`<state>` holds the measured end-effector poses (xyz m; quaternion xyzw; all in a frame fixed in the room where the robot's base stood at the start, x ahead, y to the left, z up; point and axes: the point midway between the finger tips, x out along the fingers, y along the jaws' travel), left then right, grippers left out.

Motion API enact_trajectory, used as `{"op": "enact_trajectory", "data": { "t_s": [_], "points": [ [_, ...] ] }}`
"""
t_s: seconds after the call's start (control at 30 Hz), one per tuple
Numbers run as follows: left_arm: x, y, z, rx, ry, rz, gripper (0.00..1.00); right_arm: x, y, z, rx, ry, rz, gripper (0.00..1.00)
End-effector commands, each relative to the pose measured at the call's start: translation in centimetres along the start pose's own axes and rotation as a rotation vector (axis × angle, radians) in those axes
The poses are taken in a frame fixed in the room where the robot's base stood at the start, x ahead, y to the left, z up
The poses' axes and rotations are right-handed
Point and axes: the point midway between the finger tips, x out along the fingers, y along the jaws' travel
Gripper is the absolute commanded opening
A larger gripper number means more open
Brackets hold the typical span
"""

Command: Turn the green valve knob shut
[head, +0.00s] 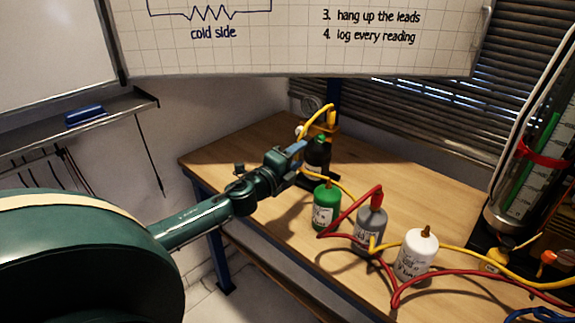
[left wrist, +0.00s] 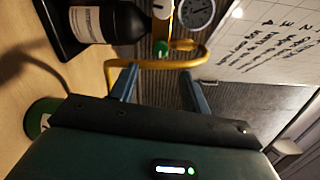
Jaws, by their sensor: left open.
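The small green valve knob (left wrist: 160,47) shows in the left wrist view, beside a black bottle-shaped body (left wrist: 108,22) and below a round dial gauge (left wrist: 196,12). In the head view the black body (head: 316,160) stands near the back of the bench, and a bit of green at its top (head: 319,139) looks like the knob. My left gripper (head: 302,153) is just left of it, its blue fingers apart. In the left wrist view the gripper (left wrist: 158,78) is open and empty, with the knob apart from it, beyond the fingertips. My right gripper is not in view.
A yellow hose (left wrist: 150,64) curves across just beyond my fingertips. A green bottle (head: 326,207), a grey bottle (head: 371,225) and a white bottle (head: 416,255) stand on the bench (head: 225,150), with red and yellow hoses among them. A whiteboard (head: 300,45) hangs above.

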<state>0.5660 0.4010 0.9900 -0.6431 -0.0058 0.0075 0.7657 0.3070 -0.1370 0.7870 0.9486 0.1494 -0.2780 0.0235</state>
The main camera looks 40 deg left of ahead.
Motion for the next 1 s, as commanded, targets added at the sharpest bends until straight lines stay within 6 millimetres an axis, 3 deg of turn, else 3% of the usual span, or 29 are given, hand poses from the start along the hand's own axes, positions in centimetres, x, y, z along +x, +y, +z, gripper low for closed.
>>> {"op": "enact_trajectory", "data": {
  "t_s": [0.1, 0.3, 1.0],
  "points": [
    [-1.9, 0.2, -0.1, 0.0, 0.002, 0.003, 0.47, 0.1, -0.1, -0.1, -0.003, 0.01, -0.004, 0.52],
    [-3.5, 0.1, -0.1, 0.0, 0.001, 0.001, 0.47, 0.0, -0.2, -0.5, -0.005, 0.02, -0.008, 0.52],
    [-3.9, 0.3, -0.2, -0.013, 0.002, 0.006, 0.47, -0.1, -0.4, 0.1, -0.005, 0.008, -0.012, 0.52]
  ]
}}
